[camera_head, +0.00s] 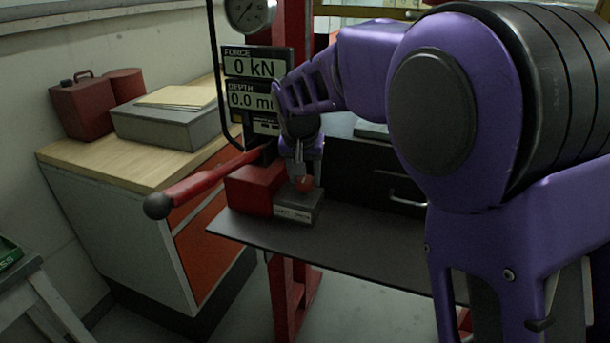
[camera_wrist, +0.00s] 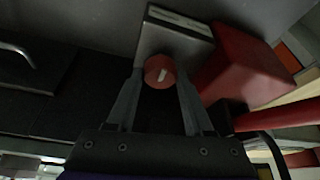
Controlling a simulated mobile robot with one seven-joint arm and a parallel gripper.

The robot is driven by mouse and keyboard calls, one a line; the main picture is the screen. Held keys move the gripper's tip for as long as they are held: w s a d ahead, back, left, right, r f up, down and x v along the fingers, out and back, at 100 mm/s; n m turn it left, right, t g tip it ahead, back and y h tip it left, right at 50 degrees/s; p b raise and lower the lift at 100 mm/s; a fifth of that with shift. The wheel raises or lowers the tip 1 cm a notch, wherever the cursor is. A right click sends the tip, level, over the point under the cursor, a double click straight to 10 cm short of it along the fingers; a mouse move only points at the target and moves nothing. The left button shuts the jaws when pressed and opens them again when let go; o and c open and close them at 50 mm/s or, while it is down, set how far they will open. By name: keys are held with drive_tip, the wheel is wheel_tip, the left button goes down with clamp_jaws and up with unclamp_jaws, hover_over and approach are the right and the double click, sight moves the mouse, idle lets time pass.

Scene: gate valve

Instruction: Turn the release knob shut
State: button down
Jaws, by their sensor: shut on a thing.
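The release knob (camera_wrist: 159,71) is round and red, with a pale pointer mark on its face. It sits on a small grey block, the valve body (camera_wrist: 174,42), beside a red housing (camera_wrist: 243,70). In the head view the knob (camera_head: 304,184) shows above the labelled grey block (camera_head: 297,207) on the dark shelf. My gripper (camera_wrist: 159,76) has one finger on each side of the knob and is shut on it. In the head view my gripper (camera_head: 304,172) comes down from above onto the knob. The knob's far side is hidden.
A red lever with a black ball end (camera_head: 157,206) sticks out to the left of the press. Displays (camera_head: 254,84) read 0 kN and 0.0. A wooden-topped cabinet (camera_head: 100,164) stands left. The dark shelf (camera_head: 370,249) is clear to the right of the block.

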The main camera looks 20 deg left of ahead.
drive_tip(key=shift+m, duration=0.5)
drive_tip(key=shift+c, duration=1.4)
unclamp_jaws()
drive_tip(key=a+p+v, duration=0.1)
drive_tip(key=v, duration=1.6)
drive_tip(key=shift+d+r, duration=0.25)
